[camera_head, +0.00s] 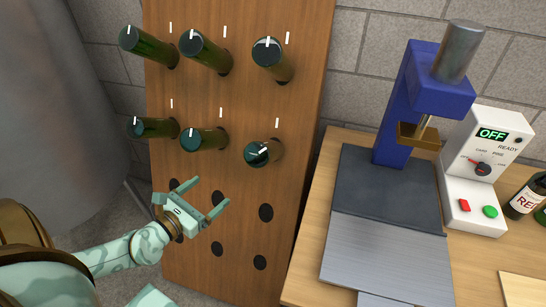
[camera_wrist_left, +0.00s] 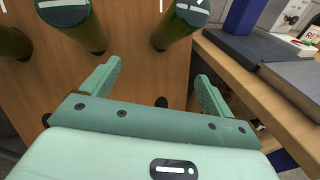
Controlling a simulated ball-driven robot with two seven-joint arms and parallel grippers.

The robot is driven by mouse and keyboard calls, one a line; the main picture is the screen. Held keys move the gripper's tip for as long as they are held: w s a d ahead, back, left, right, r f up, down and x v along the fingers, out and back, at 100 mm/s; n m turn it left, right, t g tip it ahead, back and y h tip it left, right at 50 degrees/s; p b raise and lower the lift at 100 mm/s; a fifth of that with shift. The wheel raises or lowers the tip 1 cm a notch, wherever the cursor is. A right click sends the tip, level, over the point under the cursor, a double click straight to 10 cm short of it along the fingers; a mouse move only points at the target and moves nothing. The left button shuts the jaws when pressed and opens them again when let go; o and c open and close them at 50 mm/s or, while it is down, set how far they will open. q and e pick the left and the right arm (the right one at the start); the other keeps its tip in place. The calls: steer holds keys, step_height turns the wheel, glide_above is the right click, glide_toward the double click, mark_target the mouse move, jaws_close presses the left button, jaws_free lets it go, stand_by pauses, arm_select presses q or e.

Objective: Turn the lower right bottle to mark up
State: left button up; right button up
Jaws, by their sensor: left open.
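My right gripper is not in view.
The lower middle bottle (camera_head: 204,140) and lower left bottle (camera_head: 155,128) stand close by, with three bottles above. Empty holes (camera_head: 266,212) lie below. A workbench (camera_head: 318,185) with a blue press (camera_head: 405,95) and a control box (camera_head: 480,160) is at right.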

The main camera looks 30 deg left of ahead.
arm_select(q)
step_height(320, 180, up, 3)
steer(key=d+m+t+h, duration=0.1)
steer(key=d+m+h, duration=0.1)
steer(key=d+m, duration=0.1)
steer(key=m+b, duration=0.1)
steer(key=m, duration=0.1)
glide_toward(271, 144)
steer(key=w, duration=0.2)
steer(key=w+d, duration=0.1)
steer(key=w, duration=0.2)
steer(key=shift+f, duration=0.1)
steer(key=c, duration=1)
